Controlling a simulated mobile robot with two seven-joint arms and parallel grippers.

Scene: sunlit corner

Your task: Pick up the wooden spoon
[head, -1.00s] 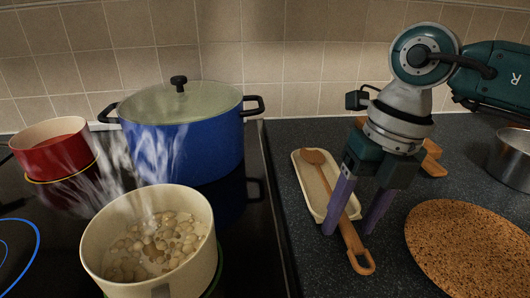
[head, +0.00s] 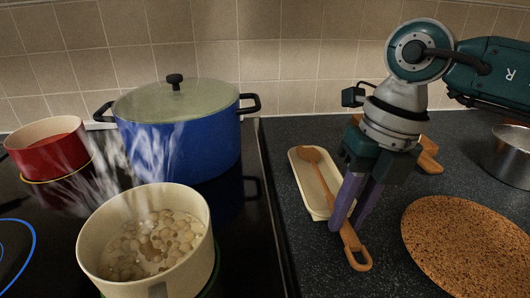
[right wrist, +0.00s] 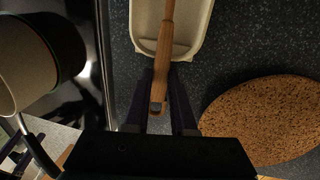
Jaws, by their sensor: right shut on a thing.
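The wooden spoon (head: 329,189) lies with its bowl in the cream spoon rest (head: 295,165) and its handle reaching out over the front end onto the dark counter. My right gripper (head: 346,226) points down with its purple fingers closed on the handle, near the rest's front end. In the right wrist view the spoon handle (right wrist: 164,59) runs down between the fingers, with its holed end close to the palm. The spoon rest (right wrist: 144,27) shows above. The spoon still appears to lie in the rest.
A cork mat (head: 466,246) lies right of the gripper, with a metal pot (head: 508,158) behind it. On the hob at left stand a steaming cream pot (head: 185,252), a lidded blue pot (head: 215,148) and a red pot (head: 48,151). A wooden item (head: 428,157) is behind the gripper.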

